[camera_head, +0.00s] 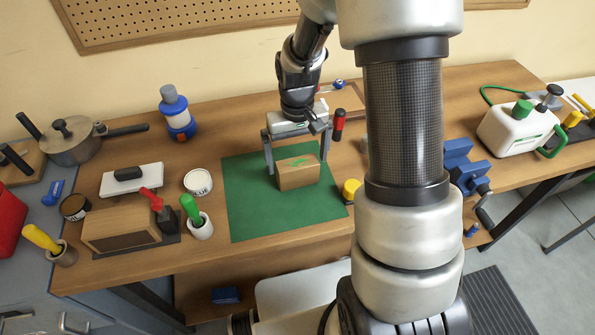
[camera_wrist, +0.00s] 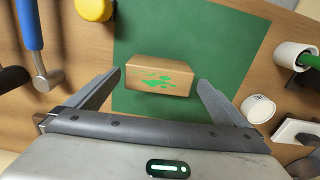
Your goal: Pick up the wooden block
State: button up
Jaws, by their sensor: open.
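My gripper (camera_head: 297,161) is open and empty, pointing down over the far side of the block. One finger shows on each side of the block in the head view. How far the fingertips are above the mat cannot be told.
A yellow round object (camera_head: 351,189) sits at the mat's right edge, with a blue-handled hammer (camera_wrist: 32,40) nearby. A white cup (camera_head: 198,183) and a pot with a green-handled tool (camera_head: 200,228) stand left of the mat. The mat around the block is clear.

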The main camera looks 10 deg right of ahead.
aim_at(297, 162)
notch_tip(297, 162, down, 5)
jog(key=shift+w+r, duration=0.15)
jog(key=shift+r, duration=0.05)
jog(key=shift+c, duration=0.3)
jog(key=c, duration=1)
